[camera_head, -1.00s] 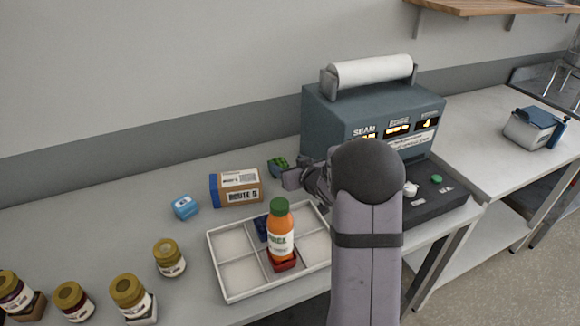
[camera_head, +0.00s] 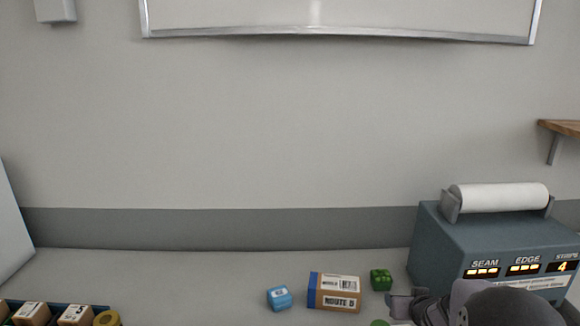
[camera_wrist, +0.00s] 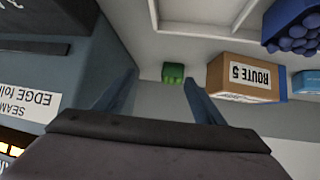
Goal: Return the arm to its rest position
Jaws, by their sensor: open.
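My gripper (camera_head: 402,306) shows at the bottom right of the head view, partly cut off by the frame edge, in front of the teal machine. In the wrist view its two fingers (camera_wrist: 163,84) are spread apart with nothing between them. A small green cube (camera_wrist: 173,73) lies beyond the fingertips, apart from them. It also shows in the head view (camera_head: 381,279), beside the ROUTE 5 box (camera_head: 334,292). The rest of the arm is mostly out of view.
The teal machine (camera_head: 480,245) with a white roll stands close at the right. A blue cube (camera_head: 279,298) sits left of the box. Jars and brown blocks (camera_head: 75,315) are at the lower left. A white tray (camera_wrist: 200,30) and a dark blue bumpy thing (camera_wrist: 292,28) show in the wrist view.

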